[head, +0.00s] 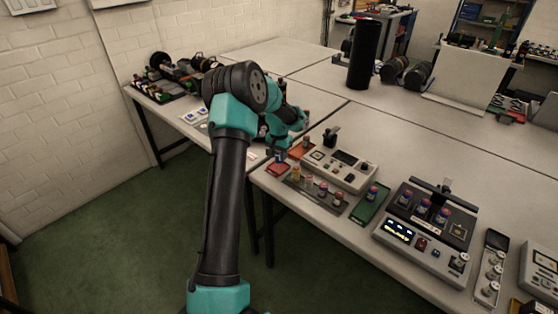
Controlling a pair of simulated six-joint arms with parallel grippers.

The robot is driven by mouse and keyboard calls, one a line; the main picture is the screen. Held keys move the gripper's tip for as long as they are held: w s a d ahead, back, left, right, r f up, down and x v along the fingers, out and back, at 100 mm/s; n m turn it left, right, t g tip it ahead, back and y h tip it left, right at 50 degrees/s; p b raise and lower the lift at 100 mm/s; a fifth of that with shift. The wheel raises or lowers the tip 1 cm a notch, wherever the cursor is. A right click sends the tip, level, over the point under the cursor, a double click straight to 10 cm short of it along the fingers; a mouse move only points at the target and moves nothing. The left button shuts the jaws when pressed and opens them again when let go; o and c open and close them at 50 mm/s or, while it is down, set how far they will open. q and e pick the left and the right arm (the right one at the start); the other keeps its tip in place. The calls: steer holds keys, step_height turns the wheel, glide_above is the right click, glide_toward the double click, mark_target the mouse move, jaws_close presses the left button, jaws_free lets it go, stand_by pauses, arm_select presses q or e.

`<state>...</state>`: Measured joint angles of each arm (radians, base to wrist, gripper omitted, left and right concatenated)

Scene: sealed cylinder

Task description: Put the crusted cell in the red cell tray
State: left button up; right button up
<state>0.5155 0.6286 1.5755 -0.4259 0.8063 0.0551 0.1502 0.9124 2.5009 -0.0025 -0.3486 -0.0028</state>
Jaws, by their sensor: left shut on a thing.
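My left gripper (279,150) is small in the head view, at the left end of the near bench, and points down. It is shut on a small cell (281,157), mostly hidden by the fingers. I cannot make out a crust on it. The red cell tray (277,170) lies at the bench's left corner, just below the held cell. I cannot tell whether the cell touches the tray. My right gripper is not in view.
A grey strip with several cells (316,192) is right of the red tray. A tester box (339,168) stands behind it. A green tray (369,207) holds a cell, and a charger-like box (424,234) is further right. A tall black cylinder (363,54) stands behind.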

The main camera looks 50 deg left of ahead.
mark_target(279, 160)
arm_select(q)
steer(key=shift+w+a, duration=0.1)
steer(key=shift+w+a+f, duration=0.15)
steer(key=shift+a, duration=0.05)
steer(key=shift+f, duration=1.65)
steer(key=shift+f, duration=0.15)
steer(key=o, duration=1)
steer(key=shift+c, duration=0.2)
step_height(279, 160, up, 12)
steer(key=shift+r, duration=0.2)
